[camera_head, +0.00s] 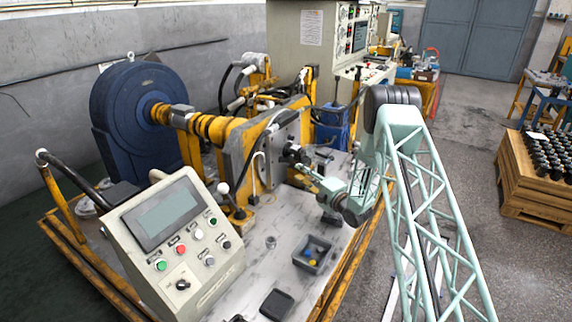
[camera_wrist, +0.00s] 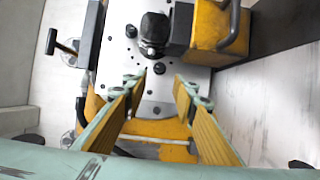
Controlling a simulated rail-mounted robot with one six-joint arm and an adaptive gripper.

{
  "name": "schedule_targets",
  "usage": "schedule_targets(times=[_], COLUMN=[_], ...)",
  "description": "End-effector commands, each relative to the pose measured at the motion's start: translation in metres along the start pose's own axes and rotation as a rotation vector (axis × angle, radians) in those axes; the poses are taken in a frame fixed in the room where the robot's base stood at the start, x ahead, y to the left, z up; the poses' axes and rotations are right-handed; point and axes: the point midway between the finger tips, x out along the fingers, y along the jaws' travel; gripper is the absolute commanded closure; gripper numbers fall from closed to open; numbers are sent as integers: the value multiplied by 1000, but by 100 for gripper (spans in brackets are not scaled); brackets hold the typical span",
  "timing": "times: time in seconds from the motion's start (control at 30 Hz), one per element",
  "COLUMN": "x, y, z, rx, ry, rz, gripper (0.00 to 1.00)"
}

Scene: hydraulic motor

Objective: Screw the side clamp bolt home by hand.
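My gripper (camera_wrist: 160,84) is open in the wrist view, its two ribbed orange-padded fingers apart with nothing held between them. Its fingertips are over a grey metal plate (camera_wrist: 116,50) with several dark holes or bolt heads. A small dark round spot (camera_wrist: 159,69) shows between the tips; I cannot tell whether it is the clamp bolt or a hole. A dark cylindrical fitting (camera_wrist: 155,30) stands just beyond the tips. In the head view my gripper (camera_head: 297,170) is close to the front of the upright plate (camera_head: 266,160). The side clamp bolt cannot be made out for certain.
A yellow block (camera_wrist: 215,32) with a dark handle is right of the fitting, and a black T-handle (camera_wrist: 62,46) is at left. A control console (camera_head: 175,245), a grey tray (camera_head: 313,255) with small parts and a black pad (camera_head: 277,304) are on the bench (camera_head: 245,300).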

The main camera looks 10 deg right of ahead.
Motion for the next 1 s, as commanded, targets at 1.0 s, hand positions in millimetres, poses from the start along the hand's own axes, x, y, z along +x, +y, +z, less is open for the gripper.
schedule_targets(times=[1.0], x=[113], y=[0], z=[0], rx=[-1], ry=[0], rz=[0], gripper=[74])
